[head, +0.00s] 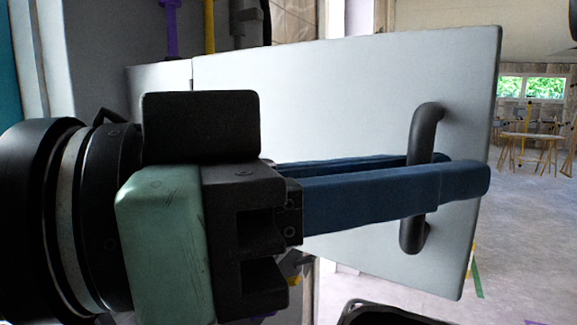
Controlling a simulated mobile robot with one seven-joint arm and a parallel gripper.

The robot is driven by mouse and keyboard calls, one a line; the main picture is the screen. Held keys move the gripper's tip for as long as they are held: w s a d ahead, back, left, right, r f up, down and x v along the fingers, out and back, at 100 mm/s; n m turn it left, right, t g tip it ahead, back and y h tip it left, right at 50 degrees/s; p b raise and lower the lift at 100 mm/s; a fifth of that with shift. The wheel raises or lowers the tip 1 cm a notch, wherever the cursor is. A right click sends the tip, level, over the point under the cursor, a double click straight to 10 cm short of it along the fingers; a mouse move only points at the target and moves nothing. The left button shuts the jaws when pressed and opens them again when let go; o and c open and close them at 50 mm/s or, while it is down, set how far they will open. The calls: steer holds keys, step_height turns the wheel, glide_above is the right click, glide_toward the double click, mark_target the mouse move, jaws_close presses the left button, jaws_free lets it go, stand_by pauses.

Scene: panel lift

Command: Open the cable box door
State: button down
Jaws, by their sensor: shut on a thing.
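The cable box door (330,110) is a flat light grey panel that fills the middle of the head view. Its left edge meets a narrow grey strip at a vertical seam. A dark grey bow handle (427,122) stands upright near the door's right edge. My gripper (450,175) reaches in from the left, and its two long blue fingers lie on either side of the handle's upright bar. The fingers are shut on the handle, and the near finger hides the bar's middle. How far the door stands open is hard to tell.
Purple and yellow pipes (209,25) run up the wall at the upper left. A black-rimmed object (385,313) is at the bottom edge. A wooden table (532,138) stands far back at the right, with open grey floor (530,230) before it.

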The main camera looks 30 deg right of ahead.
steer(key=shift+a+f+t, duration=0.2)
steer(key=shift+a+t, duration=0.1)
steer(key=shift+a, duration=0.45)
steer(key=c, duration=1.2)
jaws_free()
steer(key=shift+r, duration=0.1)
steer(key=shift+o, duration=0.2)
steer(key=shift+a, duration=0.15)
steer(key=shift+r, duration=0.2)
